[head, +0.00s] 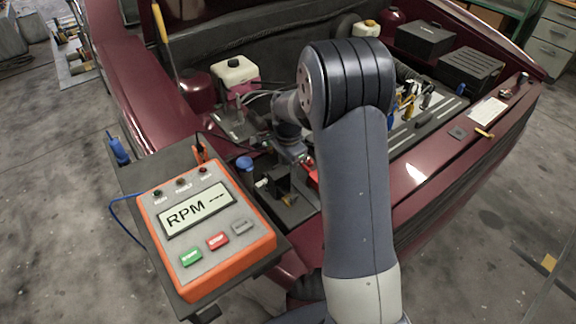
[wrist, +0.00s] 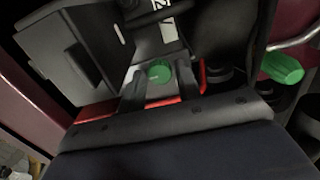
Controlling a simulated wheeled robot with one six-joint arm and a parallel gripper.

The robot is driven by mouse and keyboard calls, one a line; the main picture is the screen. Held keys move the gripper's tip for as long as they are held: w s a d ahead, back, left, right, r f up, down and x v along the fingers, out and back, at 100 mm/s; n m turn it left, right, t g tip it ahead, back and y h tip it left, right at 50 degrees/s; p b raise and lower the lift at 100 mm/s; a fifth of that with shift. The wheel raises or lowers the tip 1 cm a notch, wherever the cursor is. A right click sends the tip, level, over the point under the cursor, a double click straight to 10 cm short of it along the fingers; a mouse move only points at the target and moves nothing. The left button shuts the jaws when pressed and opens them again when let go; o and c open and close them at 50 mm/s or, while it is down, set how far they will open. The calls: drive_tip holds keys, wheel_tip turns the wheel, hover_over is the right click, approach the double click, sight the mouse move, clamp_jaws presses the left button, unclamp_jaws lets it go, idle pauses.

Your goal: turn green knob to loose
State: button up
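A round green knob (wrist: 159,73) shows in the wrist view, on a pale plate. My gripper (wrist: 161,84) has one dark finger on each side of it, with the knob lying between the fingertips. The fingers stand apart; whether they touch the knob's sides is not clear. A second green piece, a ribbed cap (wrist: 282,68), sits to the right of my gripper. In the head view my arm reaches over the engine bay and hides most of my gripper. I cannot make out the green knob there.
An orange handheld RPM meter (head: 207,225) lies on a dark tray (head: 135,170) at the left, with a blue cable. A white-capped reservoir (head: 234,70) is behind my arm. Dark boxes (head: 425,38) and tools lie at the right. The wrist view shows dark housings close around the knob.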

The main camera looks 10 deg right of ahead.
drive_tip(key=o, duration=0.3)
wheel_tip(320, 180, up, 11)
drive_tip(key=shift+p, duration=0.35)
drive_tip(key=shift+f, duration=0.15)
wheel_tip(320, 180, down, 11)
drive_tip(key=shift+r+b, duration=0.15)
drive_tip(key=shift+b, duration=0.2)
idle(0.5)
